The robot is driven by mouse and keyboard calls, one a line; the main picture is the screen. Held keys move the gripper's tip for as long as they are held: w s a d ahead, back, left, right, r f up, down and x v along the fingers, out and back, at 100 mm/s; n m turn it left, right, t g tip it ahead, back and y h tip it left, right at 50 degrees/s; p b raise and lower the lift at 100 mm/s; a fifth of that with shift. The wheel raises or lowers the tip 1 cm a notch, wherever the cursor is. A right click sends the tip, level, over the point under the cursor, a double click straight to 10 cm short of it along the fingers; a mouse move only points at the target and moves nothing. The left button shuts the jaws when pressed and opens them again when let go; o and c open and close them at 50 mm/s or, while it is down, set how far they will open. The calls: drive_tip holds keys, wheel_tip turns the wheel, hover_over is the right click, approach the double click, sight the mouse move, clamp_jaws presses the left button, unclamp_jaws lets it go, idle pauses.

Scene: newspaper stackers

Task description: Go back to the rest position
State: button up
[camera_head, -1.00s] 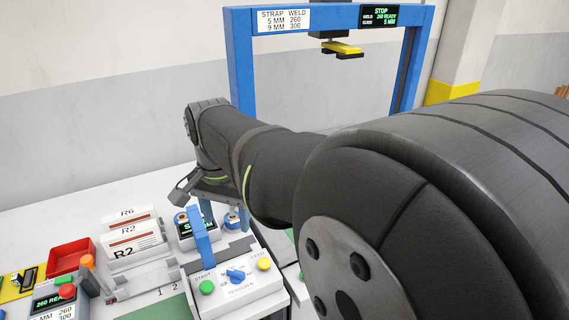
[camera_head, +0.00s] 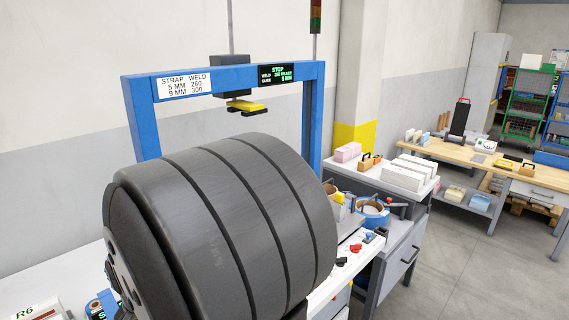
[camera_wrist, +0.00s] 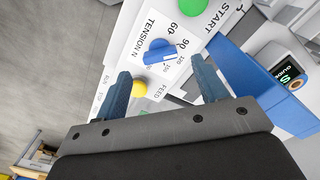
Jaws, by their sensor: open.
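My gripper (camera_wrist: 163,90) shows in the wrist view with its two blue-grey fingers spread apart and nothing between them. Past the fingers is a white control panel (camera_wrist: 130,47). It carries a blue tension knob (camera_wrist: 158,52), a green start button (camera_wrist: 192,7) and a yellow feed button (camera_wrist: 139,89), which lies close to the left finger in the picture. I cannot tell the exact gap between fingers and panel.
A blue frame (camera_head: 140,118) with a yellow-and-black piece (camera_head: 246,106) hanging from it stands behind my arm. A blue bar (camera_wrist: 240,68) is right of the fingers. A side table with white stacks (camera_head: 402,177) and a wooden bench (camera_head: 470,152) stand right. Grey floor (camera_head: 475,255) is open there.

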drive_tip(key=shift+f, duration=1.95)
wheel_tip(320, 180, up, 17)
wheel_tip(320, 180, down, 17)
drive_tip(key=shift+f, duration=0.2)
drive_tip(key=shift+r+n, duration=0.15)
drive_tip(key=shift+n, duration=1.45)
drive_tip(key=n, duration=0.5)
drive_tip(key=shift+n, duration=0.4)
drive_tip(key=shift+r, duration=1.95)
drive_tip(key=shift+o, duration=0.4)
